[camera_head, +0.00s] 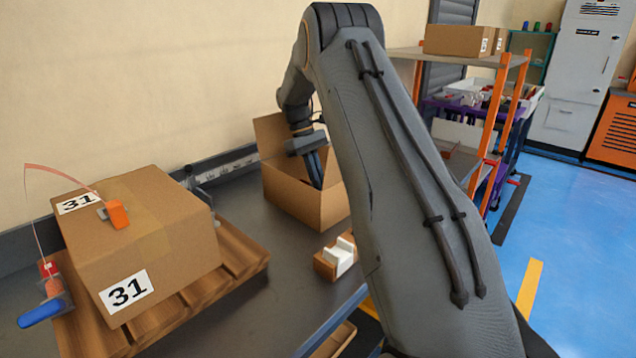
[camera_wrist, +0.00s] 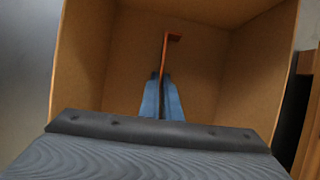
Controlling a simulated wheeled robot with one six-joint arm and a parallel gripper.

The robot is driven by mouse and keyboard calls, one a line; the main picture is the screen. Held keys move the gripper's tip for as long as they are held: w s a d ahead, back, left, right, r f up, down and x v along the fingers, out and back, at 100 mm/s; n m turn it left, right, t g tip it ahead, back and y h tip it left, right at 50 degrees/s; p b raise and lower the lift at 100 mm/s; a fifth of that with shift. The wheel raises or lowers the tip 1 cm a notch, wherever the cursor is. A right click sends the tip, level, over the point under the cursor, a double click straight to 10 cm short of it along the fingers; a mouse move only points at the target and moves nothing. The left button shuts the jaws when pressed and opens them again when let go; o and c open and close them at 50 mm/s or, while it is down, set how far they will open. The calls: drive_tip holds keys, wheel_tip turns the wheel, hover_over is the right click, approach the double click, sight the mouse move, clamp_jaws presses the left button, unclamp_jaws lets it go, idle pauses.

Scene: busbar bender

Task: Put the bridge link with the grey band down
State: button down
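My gripper (camera_head: 315,168) reaches down into an open cardboard box (camera_head: 325,208) on the dark worktop. Its blue fingers (camera_wrist: 160,98) are close together in the wrist view. Between them is a thin copper-orange strip with a bent end, the bridge link (camera_wrist: 166,55). The link sticks out past the fingertips, inside the box walls (camera_wrist: 255,70). No grey band shows on the part in view; the rest is hidden between the fingers. I cannot tell whether the link touches the box floor. In the head view the link cannot be made out.
A closed carton marked 31 (camera_head: 150,240) sits on a wooden pallet (camera_head: 240,250) at the left. A white notched block in a wooden holder (camera_head: 336,258) stands before the open box. Bare worktop (camera_head: 285,300) lies between. Shelving (camera_head: 470,160) stands at right.

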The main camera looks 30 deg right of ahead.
drive_tip(key=c, duration=2)
unclamp_jaws()
drive_tip(key=shift+f, duration=0.1)
drive_tip(key=b+v, duration=0.1)
drive_tip(key=v, duration=1.1)
drive_tip(key=shift+b, duration=0.3)
drive_tip(key=shift+s+r, duration=0.1)
drive_tip(key=shift+r, duration=0.15)
